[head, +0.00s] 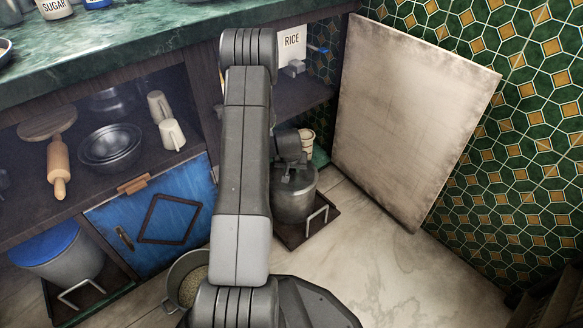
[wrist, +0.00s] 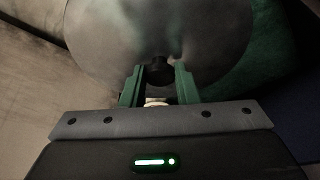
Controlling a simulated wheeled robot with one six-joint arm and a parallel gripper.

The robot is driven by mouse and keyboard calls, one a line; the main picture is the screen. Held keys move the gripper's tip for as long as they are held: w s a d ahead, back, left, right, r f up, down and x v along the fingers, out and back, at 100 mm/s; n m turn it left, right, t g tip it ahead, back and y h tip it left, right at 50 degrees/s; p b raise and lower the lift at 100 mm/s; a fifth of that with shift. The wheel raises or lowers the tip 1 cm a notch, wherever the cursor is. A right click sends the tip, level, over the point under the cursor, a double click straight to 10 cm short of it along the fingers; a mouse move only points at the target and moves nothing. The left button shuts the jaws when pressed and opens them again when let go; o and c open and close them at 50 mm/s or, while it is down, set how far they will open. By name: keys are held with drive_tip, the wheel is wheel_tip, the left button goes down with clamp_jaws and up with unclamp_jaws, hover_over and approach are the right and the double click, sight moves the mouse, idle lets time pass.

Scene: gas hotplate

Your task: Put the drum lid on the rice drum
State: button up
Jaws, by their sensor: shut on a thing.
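The drum lid (wrist: 110,40) is a round grey metal disc with a dark knob (wrist: 158,70), filling the top of the wrist view. My gripper (wrist: 158,78) has its green fingers closed on the knob. In the head view my gripper (head: 297,178) is at the top of a grey metal drum (head: 296,206) standing on a dark tray. I cannot tell whether the lid touches that drum. An open drum with pale grain inside (head: 190,288), apparently the rice drum, stands at the lower left of my arm, which partly hides it.
A blue cabinet door (head: 160,220) and a blue-lidded bin (head: 60,262) are at left. Shelves hold bowls (head: 110,147), mugs (head: 172,134) and a RICE canister (head: 292,42).

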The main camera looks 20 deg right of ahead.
drive_tip(key=shift+f, duration=0.1)
drive_tip(key=o, duration=1.1)
drive_tip(key=p+v, duration=0.4)
drive_tip(key=v, duration=0.9)
drive_tip(key=shift+s+r+p, duration=0.2)
drive_tip(key=shift+r+p, duration=0.15)
drive_tip(key=shift+p, duration=0.05)
drive_tip(key=shift+f, duration=0.1)
drive_tip(key=b+x, duration=0.5)
drive_tip(key=x, duration=0.9)
drive_tip(key=shift+w+a, duration=0.1)
drive_tip(key=shift+r, duration=0.35)
